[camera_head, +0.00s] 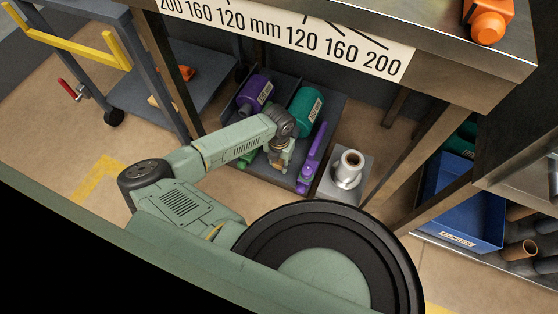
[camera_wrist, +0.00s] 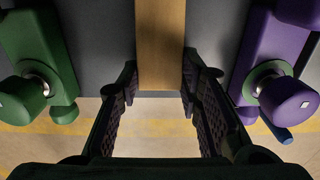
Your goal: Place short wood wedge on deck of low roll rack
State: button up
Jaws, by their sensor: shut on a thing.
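My gripper (camera_wrist: 160,88) is shut on the short wood wedge (camera_wrist: 160,45), a plain tan wooden bar between its two dark fingers in the wrist view. In the head view my gripper (camera_head: 279,158) is low over the front part of a dark grey low rack, which appears to be the low roll rack (camera_head: 337,108). The rack's grey deck (camera_wrist: 211,25) shows on both sides of the wedge. I cannot tell whether the wedge touches the deck. A purple roll (camera_head: 254,91) and a teal roll (camera_head: 305,104) lie on the rack behind my gripper.
A green fitting (camera_wrist: 38,55) and a purple fitting (camera_wrist: 270,55) flank the wedge. A metal spool-like part (camera_head: 348,170) stands right of the rack. A workbench (camera_head: 440,85) overhangs behind. A blue bin (camera_head: 458,205) is at right, a cart (camera_head: 128,85) at left.

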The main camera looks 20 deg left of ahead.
jog(key=shift+f, duration=0.15)
jog(key=o, duration=1.1)
notch_tip(320, 180, up, 12)
jog(key=shift+r, duration=0.1)
jog(key=shift+s, duration=0.1)
